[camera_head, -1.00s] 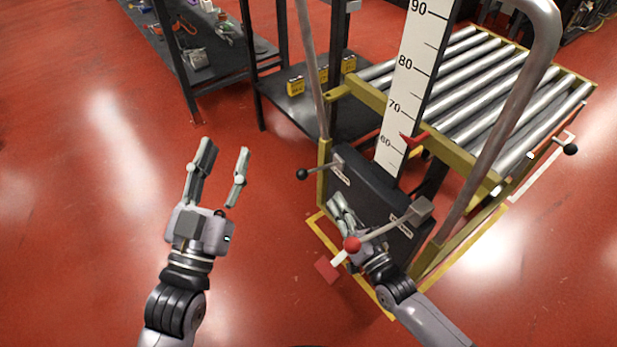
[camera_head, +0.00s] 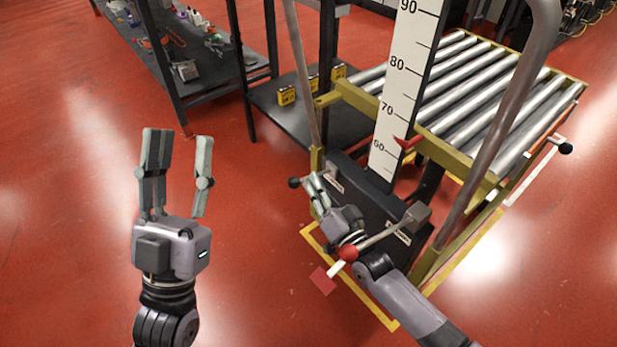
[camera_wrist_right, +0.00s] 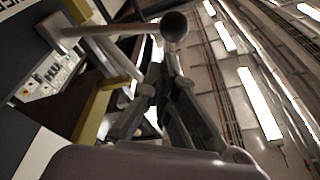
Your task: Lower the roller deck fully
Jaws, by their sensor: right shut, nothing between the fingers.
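The roller deck (camera_head: 480,95), silver rollers in a yellow frame, stands level at the right. A red pointer (camera_head: 408,143) sits between 60 and 70 on the white scale (camera_head: 402,85). A black-knobbed lever (camera_head: 294,183) is at the left of the dark front panel. A red-knobbed lever (camera_head: 380,237) crosses in front of my right wrist. My right gripper (camera_head: 312,178) is shut and empty, just right of the black knob; contact is unclear. In the right wrist view, its fingers (camera_wrist_right: 160,75) point towards a dark ball knob (camera_wrist_right: 174,27). My left gripper (camera_head: 178,138) is open and empty over the floor.
A dark shelf (camera_head: 340,128) with yellow boxes stands behind the lift, and a workbench (camera_head: 205,88) with tools is at the back left. A tall grey post (camera_head: 505,110) rises at the right. The red floor at the left is clear.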

